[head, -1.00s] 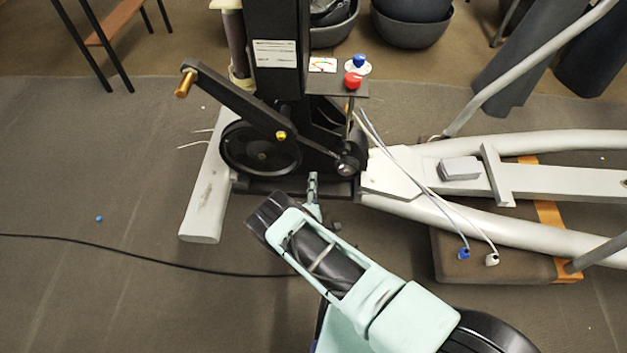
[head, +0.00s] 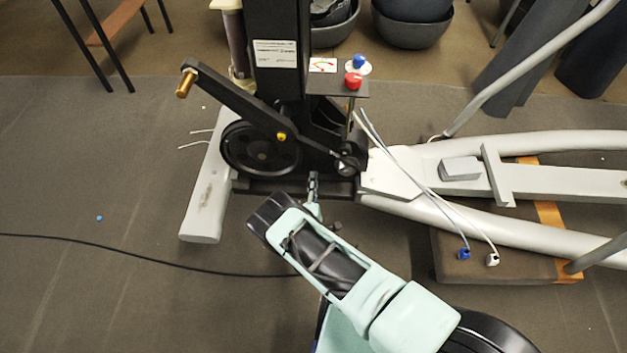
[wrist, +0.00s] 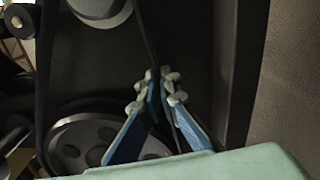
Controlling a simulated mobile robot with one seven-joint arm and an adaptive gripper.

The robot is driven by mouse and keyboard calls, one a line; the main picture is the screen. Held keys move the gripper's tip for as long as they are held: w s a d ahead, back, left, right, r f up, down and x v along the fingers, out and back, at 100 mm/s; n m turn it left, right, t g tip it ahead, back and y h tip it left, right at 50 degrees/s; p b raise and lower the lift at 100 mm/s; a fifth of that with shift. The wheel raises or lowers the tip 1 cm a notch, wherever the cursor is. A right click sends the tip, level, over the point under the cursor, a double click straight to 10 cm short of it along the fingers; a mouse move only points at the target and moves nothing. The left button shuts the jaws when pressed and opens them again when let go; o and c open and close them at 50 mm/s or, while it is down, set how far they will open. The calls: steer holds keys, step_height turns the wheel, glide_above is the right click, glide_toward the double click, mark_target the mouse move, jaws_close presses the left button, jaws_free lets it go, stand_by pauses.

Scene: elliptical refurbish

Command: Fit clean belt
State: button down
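In the wrist view, a thin black belt (wrist: 147,32) runs down past a light grey round hub (wrist: 100,10) to my gripper (wrist: 159,84). The two blue-padded fingers are drawn together at their tips, with the belt between them. Another dark strand (wrist: 43,75) runs at the left beside a large wheel with a grey holed face (wrist: 85,145). In the head view, my gripper (head: 313,187) is at the lower front of the black machine frame, right of the large black wheel (head: 260,148) and below-left of the small pulley (head: 347,165). The belt's full path is hidden.
A crank arm with a brass handle (head: 186,83) juts out at the left. A panel with a red knob (head: 353,80) stands above. Loose cables with blue and white plugs (head: 464,254) hang at the right. A black cable (head: 150,256) crosses the open floor at the left.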

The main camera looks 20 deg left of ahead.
steer(key=shift+w+a, duration=0.1)
steer(key=shift+w, duration=0.2)
stand_by(0.4)
steer(key=c, duration=2.1)
jaws_free()
